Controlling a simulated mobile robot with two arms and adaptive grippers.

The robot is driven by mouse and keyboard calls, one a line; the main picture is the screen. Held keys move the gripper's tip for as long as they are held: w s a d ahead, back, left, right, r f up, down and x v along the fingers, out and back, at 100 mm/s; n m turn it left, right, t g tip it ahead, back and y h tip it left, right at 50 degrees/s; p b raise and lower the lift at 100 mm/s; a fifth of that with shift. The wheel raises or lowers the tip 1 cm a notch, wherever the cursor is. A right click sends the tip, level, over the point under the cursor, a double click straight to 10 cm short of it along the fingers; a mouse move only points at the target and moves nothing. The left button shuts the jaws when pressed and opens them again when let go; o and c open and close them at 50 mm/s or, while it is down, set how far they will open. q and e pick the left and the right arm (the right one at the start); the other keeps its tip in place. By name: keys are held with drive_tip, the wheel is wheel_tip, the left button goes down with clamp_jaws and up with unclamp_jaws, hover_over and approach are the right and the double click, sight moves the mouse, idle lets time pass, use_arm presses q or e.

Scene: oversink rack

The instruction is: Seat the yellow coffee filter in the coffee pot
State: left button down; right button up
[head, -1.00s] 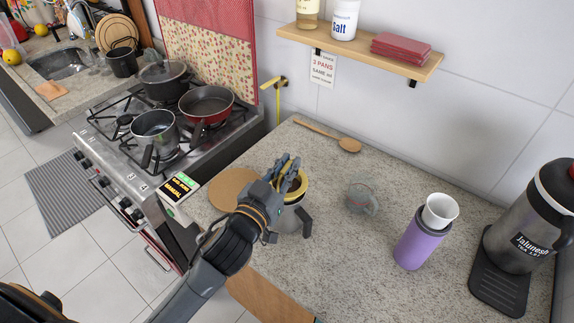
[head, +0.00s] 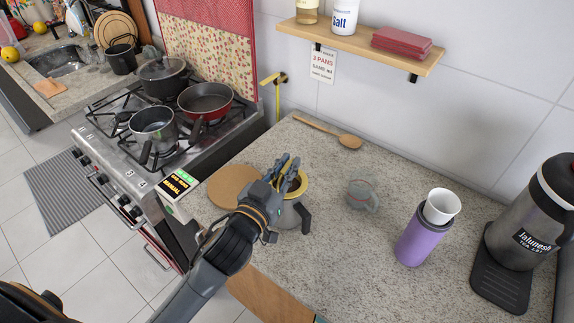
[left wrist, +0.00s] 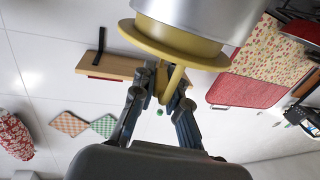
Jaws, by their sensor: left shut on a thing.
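The yellow coffee filter (head: 304,184) is at the mouth of the grey metal coffee pot (head: 291,218), which stands on the counter with its dark handle to the right. My left gripper (head: 287,170) is shut on the filter's handle, from the left side of the pot. In the left wrist view, upside down, the filter's wide rim (left wrist: 135,37) and handle are yellow, and the handle is between my fingertips (left wrist: 164,92). The silver pot wall (left wrist: 205,12) is right against the filter's yellow body. How deep the filter sits is hidden. My right gripper is out of view.
A round wooden board (head: 229,186) lies left of the pot. A glass measuring cup (head: 362,196), a purple flask with a white cup (head: 420,240) and a kettle (head: 530,225) stand to the right. A wooden spoon (head: 345,139) lies behind. The stove (head: 120,150) is at left.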

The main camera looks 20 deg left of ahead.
use_arm(q)
drive_tip(key=shift+f+b, duration=0.4)
drive_tip(key=shift+f, duration=0.35)
drive_tip(key=c, duration=0.7)
unclamp_jaws()
drive_tip(key=shift+r, duration=0.1)
wheel_tip(320, 180, up, 7)
drive_tip(key=p, duration=0.7)
